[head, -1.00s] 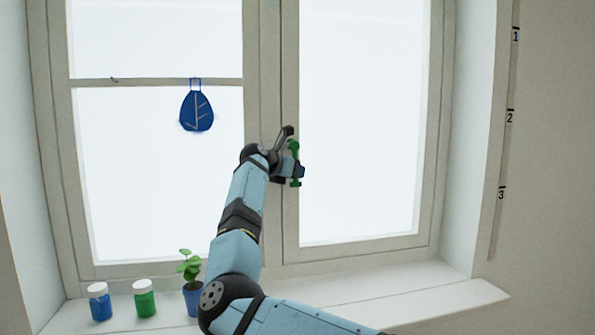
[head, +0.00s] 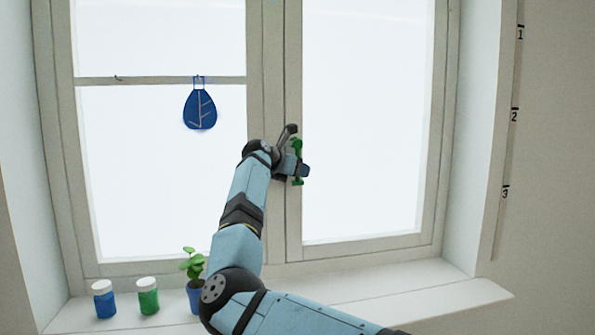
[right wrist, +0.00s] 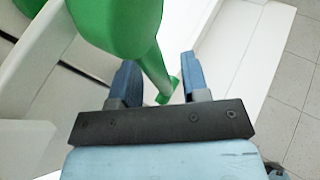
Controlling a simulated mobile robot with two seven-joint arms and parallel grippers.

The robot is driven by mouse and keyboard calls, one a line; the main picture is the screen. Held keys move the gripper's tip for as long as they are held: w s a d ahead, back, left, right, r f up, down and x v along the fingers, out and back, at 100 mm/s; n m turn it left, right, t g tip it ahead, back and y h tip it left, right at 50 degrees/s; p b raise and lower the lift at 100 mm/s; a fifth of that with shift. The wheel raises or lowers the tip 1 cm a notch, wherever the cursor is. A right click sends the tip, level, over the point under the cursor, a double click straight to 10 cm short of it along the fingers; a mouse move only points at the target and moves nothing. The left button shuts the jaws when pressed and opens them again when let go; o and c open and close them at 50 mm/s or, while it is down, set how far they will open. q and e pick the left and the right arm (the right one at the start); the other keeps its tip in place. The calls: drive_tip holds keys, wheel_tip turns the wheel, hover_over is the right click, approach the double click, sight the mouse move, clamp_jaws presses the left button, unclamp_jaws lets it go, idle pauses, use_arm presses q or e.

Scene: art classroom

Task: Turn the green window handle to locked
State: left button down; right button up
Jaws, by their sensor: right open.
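The green window handle (head: 297,146) is on the window's middle upright and looks roughly vertical in the head view. My right gripper (head: 298,158) is at the handle and hides its middle part. In the right wrist view the handle (right wrist: 118,22) is large and close, and its green bar runs down between the two blue fingers. The right gripper (right wrist: 160,68) is open, with a finger on each side of the bar; I cannot tell whether either finger touches it. My left gripper is not in view.
A blue jar (head: 104,304), a green jar (head: 148,301) and a potted plant (head: 192,265) stand on the left of the sill (head: 420,298). The sill's right part is clear.

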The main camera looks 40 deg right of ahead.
drive_tip(key=b+v, duration=0.1)
drive_tip(key=v, duration=1.3)
drive_tip(key=shift+f, duration=0.1)
